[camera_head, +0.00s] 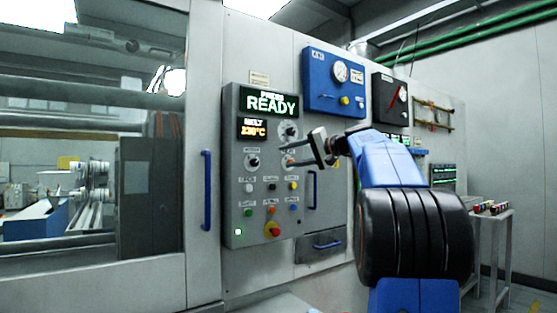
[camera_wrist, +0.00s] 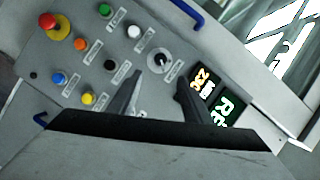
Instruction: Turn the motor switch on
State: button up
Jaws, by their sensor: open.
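The grey control panel (camera_head: 263,200) carries a few rotary switches. One black rotary switch (camera_head: 253,162) on a pale round plate sits at the left, below the orange display. It also shows in the wrist view (camera_wrist: 159,61), just ahead of the fingertips. Another round dial or switch (camera_head: 289,131) sits at the upper right of the panel. The labels are too small to read, so I cannot tell which one is the motor switch. My gripper (camera_head: 287,154) is open and empty in front of the panel's right part, covering some of it. In the wrist view its fingers (camera_wrist: 160,95) stand apart.
Several push-buttons sit below the switches, with a red emergency button (camera_head: 272,229) at the bottom. The green display (camera_head: 270,103) reads READY. Blue handles (camera_head: 207,190) and (camera_head: 312,189) flank the panel. A blue gauge box (camera_head: 325,80) hangs above right.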

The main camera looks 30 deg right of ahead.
jog(key=shift+v, duration=1.55)
jog(key=s+a+f+n+g+h, duration=0.1)
jog(key=s+a+f+g, duration=0.35)
jog(key=a+f, duration=0.8)
jog(key=s+a+f+n+g+h, duration=0.1)
jog(key=s+a+f+n+g, duration=0.1)
jog(key=s+a+f, duration=0.85)
jog(key=s+a+f+n+g+h, duration=0.1)
jog(key=s+a+f, duration=0.1)
jog(key=s+f, duration=0.5)
jog(key=s+a+f+n+g+h, duration=0.1)
jog(key=s+a+f+n, duration=0.1)
jog(key=s+f, duration=0.5)
jog(key=s+a+f+n+g+h, duration=0.1)
jog(key=s+f, duration=0.6)
jog(key=f, duration=0.9)
jog(key=shift+s+a+f+n+g+h, duration=0.2)
jog(key=shift+s+a+n+g+h, duration=0.15)
jog(key=shift+a+n+h, duration=0.35)
jog(key=shift+a, duration=0.1)
